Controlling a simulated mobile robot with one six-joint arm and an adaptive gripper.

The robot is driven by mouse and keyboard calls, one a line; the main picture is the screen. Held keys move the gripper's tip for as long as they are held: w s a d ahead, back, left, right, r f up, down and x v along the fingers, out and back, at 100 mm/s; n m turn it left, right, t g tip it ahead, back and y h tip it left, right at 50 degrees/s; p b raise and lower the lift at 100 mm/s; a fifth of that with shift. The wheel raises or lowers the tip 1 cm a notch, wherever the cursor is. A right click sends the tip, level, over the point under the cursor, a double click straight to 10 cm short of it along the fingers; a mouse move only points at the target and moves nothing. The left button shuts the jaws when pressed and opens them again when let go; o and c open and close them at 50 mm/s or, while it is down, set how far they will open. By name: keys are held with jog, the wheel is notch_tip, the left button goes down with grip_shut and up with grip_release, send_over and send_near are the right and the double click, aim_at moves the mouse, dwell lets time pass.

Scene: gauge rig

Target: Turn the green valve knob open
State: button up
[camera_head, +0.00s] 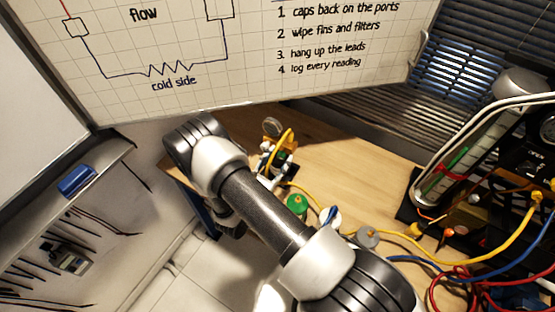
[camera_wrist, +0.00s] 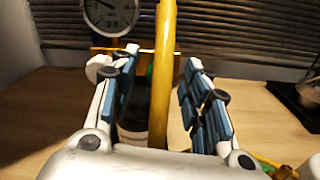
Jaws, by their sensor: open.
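A small green part (camera_head: 283,156), which looks like the valve knob, sits beside a yellow hose below the round gauge (camera_head: 272,127) in the head view. In the wrist view only a green sliver (camera_wrist: 150,70) shows behind the yellow hose (camera_wrist: 163,80). My gripper (camera_wrist: 161,62) is open, with one blue-padded finger on each side of the hose and of a dark labelled body (camera_wrist: 133,118). Nothing is visibly gripped. I cannot tell whether the fingers touch anything. The knob's turn position is hidden. The gauge (camera_wrist: 111,14) stands beyond the left finger.
A green round object (camera_head: 297,205) and a grey one (camera_head: 367,238) lie on the wooden bench (camera_head: 345,170). Yellow, blue and red hoses run to a dark rig (camera_head: 470,215) at the right. A whiteboard (camera_head: 250,60) hangs behind. The bench's middle is fairly clear.

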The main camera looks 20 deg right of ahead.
jog(key=shift+c, duration=0.4)
grip_shut()
jog(key=shift+n, duration=0.5)
jog(key=n+b, duration=0.1)
jog(key=n, duration=0.2)
jog(key=shift+a+n+b, duration=0.1)
jog(key=shift+n+b, duration=0.3)
jog(key=n+b, duration=0.1)
jog(key=n, duration=0.3)
jog(key=shift+w+n, duration=0.1)
jog(key=shift+n, duration=0.2)
jog(key=n, duration=0.8)
jog(key=shift+f, duration=0.1)
jog(key=shift+n, duration=0.4)
